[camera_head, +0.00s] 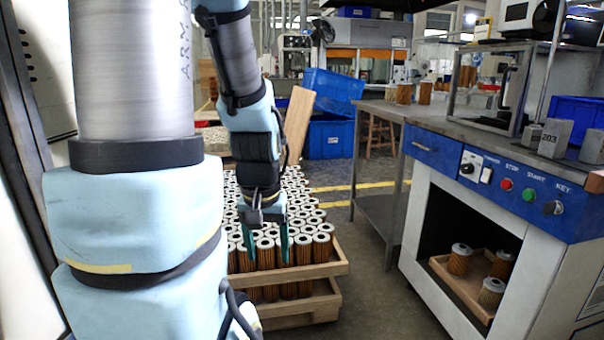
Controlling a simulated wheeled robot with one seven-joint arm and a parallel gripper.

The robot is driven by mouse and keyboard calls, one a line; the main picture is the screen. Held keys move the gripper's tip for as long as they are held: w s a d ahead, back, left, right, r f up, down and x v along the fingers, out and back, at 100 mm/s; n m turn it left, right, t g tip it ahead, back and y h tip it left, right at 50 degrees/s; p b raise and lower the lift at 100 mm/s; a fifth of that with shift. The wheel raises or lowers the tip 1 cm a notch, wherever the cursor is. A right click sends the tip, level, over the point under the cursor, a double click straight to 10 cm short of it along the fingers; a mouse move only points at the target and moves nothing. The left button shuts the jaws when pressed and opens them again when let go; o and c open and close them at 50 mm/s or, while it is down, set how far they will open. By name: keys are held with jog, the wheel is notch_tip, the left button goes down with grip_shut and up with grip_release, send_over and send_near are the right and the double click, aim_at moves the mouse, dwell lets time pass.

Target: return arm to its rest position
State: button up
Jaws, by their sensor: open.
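My gripper (266,238) hangs pointing down from my arm, near the middle of the head view. Its two thin green fingers are apart, with no cartridge held clearly between them. Behind and below it stand many filter cartridges (322,246) with pale tops and brown pleated sides, packed upright in a wooden tray (325,269). The fingertips overlap the front cartridges in the picture; I cannot tell whether they touch. My arm hides the left part of the tray.
A second wooden tray (318,310) sits under the first. At right, a blue-and-white workbench (455,165) has a lower opening with a small tray (455,282) holding several cartridges. Blue crates (330,137) stand at the back. Open floor lies between trays and bench.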

notch_tip(320, 180, up, 26)
jog(key=p, duration=2.3)
jog(key=shift+p, duration=0.35)
jog(key=shift+f, duration=0.1)
